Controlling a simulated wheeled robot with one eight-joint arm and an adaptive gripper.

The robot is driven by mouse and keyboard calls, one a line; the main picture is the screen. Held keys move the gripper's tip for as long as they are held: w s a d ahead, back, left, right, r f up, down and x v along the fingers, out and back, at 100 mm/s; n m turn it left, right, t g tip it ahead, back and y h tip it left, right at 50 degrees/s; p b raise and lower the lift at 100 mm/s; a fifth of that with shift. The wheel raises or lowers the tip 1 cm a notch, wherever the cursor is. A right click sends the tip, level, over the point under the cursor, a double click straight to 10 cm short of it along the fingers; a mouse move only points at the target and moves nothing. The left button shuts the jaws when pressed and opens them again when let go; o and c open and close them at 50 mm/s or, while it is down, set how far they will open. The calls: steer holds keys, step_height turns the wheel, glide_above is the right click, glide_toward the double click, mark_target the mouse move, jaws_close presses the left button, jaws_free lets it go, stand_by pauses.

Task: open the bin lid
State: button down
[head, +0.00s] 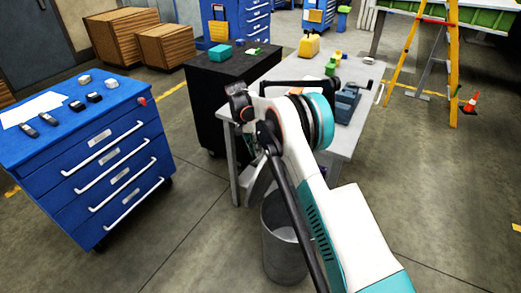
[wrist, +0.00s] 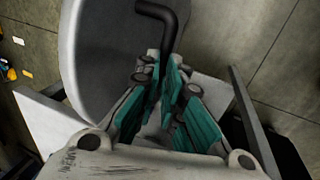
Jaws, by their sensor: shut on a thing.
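The grey bin (head: 283,262) stands on the floor by the near end of the workbench, partly hidden behind my arm. Its mouth shows open, and the grey lid (head: 257,186) appears tilted up at its back left. In the wrist view, the lid (wrist: 100,50) is a large grey disc edge at the upper left, with a bent black handle (wrist: 172,22). My gripper (wrist: 166,68), with teal finger pads, is shut on the handle's lower end. In the head view, my arm hides the gripper.
The grey workbench (head: 345,135) is just behind the bin, carrying a blue vise (head: 346,104) and small items. A black cabinet (head: 207,95) stands left of it. A blue drawer cabinet (head: 95,160) is at the left. The floor between it and the bin is clear.

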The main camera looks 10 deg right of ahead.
steer(key=shift+a+f, duration=0.35)
steer(key=shift+f, duration=0.2)
steer(key=shift+a+f, duration=0.3)
steer(key=shift+f, duration=0.2)
steer(key=c, duration=1.9)
jaws_free()
steer(key=shift+f, duration=0.1)
steer(key=shift+c, duration=0.2)
steer(key=shift+o, duration=1.4)
steer(key=shift+w+a+f, duration=0.2)
steer(key=shift+w+f, duration=0.2)
steer(key=shift+f, duration=0.05)
steer(key=v, duration=1.2)
steer(key=shift+r, duration=0.45)
steer(key=shift+d, duration=0.1)
